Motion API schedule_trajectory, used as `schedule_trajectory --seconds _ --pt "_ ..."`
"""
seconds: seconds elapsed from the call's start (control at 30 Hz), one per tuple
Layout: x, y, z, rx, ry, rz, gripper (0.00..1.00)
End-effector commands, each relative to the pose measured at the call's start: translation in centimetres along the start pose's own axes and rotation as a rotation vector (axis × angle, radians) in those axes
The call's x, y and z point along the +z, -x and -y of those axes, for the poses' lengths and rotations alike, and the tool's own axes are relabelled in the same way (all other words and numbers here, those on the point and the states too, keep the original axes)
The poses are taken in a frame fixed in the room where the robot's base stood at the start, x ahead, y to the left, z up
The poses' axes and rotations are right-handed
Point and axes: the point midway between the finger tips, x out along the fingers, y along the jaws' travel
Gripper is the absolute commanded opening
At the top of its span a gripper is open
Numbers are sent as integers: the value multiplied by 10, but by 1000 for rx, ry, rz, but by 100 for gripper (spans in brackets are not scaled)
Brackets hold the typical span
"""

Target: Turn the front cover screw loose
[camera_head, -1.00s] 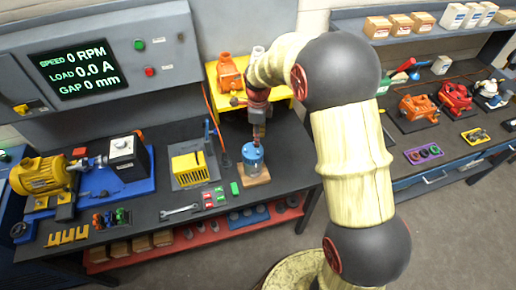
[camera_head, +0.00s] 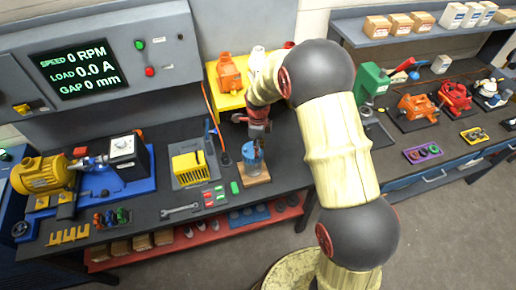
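A small blue motor-like can (camera_head: 252,158) stands upright on a wooden block (camera_head: 255,180) near the front of the bench, at picture centre. My gripper (camera_head: 260,143) reaches down from behind to the top of the blue can; its fingertips are small and partly overlap the can. I cannot tell whether they touch it or whether they are open or shut. The front cover screw is too small to make out. No tag can be read.
Left of the can are a yellow ribbed housing (camera_head: 190,167), a green block (camera_head: 235,187) and a wrench (camera_head: 180,210). A yellow motor (camera_head: 40,175) on a blue test rig stands far left. A yellow stand (camera_head: 228,98) with an orange part (camera_head: 229,72) is behind. A second bench lies right.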

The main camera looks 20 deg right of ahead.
Motion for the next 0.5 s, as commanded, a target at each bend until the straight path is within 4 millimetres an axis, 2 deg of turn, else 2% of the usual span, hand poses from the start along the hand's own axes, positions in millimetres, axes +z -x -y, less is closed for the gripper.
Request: schedule_trajectory --seconds 0.5 --pt "0 0 0 0 0 0 2"
